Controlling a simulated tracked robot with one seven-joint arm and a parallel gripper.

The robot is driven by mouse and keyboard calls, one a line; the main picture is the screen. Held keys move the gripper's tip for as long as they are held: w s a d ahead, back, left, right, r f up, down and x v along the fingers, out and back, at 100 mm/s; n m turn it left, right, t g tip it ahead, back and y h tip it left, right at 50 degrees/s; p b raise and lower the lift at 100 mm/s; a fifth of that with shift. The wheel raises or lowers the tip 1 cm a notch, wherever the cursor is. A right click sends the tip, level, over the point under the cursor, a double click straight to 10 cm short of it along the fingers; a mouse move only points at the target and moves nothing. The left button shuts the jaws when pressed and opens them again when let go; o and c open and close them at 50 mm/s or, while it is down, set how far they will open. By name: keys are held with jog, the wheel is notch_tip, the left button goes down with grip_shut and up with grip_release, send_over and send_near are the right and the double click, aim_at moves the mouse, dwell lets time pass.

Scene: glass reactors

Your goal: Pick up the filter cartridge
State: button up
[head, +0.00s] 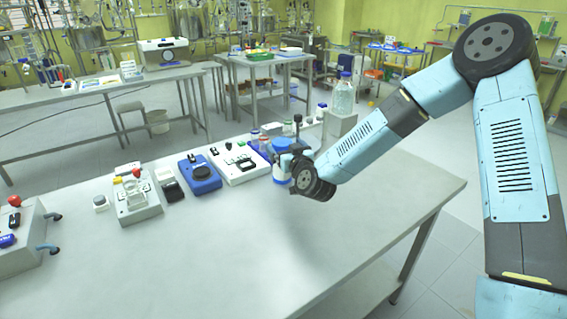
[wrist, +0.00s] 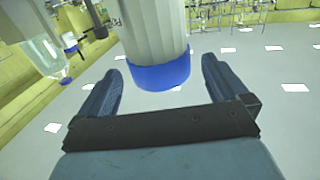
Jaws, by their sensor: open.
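The filter cartridge is a pale ribbed cylinder with a blue end cap. In the wrist view the filter cartridge (wrist: 158,45) comes down from the top edge, as that picture is upside down. It stands upright on the bench in the head view (head: 280,172), partly hidden by my wrist. My gripper (wrist: 163,69) is open, with one finger on each side of the blue-capped end. Gaps show between both fingers and the cap. In the head view my gripper (head: 287,158) is at the cartridge, but its fingers are hard to make out.
Small bottles (head: 287,127) and a large clear bottle (head: 342,97) stand behind my gripper. A white device (head: 240,162), a blue hotplate (head: 199,175) and other instruments line the bench to the left. The front of the bench (head: 300,240) is clear.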

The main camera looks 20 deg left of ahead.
aim_at(282, 141)
jog(key=shift+x, duration=1.55)
jog(key=shift+c, duration=0.5)
jog(key=c, duration=1.5)
jog(key=shift+r, duration=0.1)
